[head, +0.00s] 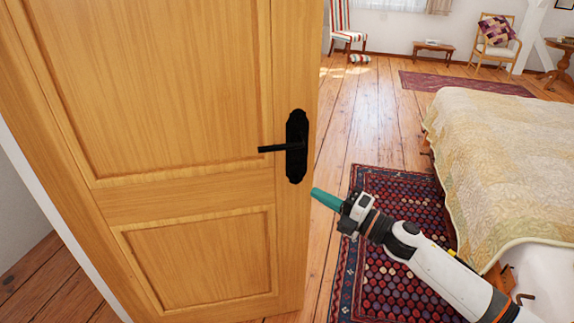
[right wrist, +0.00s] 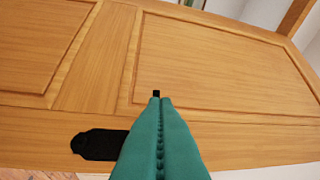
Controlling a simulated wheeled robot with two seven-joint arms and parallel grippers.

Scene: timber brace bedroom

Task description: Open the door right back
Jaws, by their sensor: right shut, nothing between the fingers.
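The wooden door (head: 190,190) fills the left of the head view and stands ajar, with a gap at its right edge showing the bedroom beyond. Its black handle (head: 283,147) sits on a dark plate near that edge, the lever pointing left. My right gripper (head: 318,194) has teal fingers, shut and empty, just right of the door's edge and below the handle plate. In the right wrist view the shut fingers (right wrist: 160,110) point at the door's panels (right wrist: 215,60), with the black handle plate (right wrist: 100,145) at their left. I cannot tell whether they touch the door. My left gripper is out of view.
A bed (head: 500,150) with a patterned cover stands at the right, beyond my right arm. A dark red rug (head: 385,260) lies between door and bed. Chairs, a low bench (head: 433,48) and a round table are far back. Bare floor (head: 365,120) lies beyond the door.

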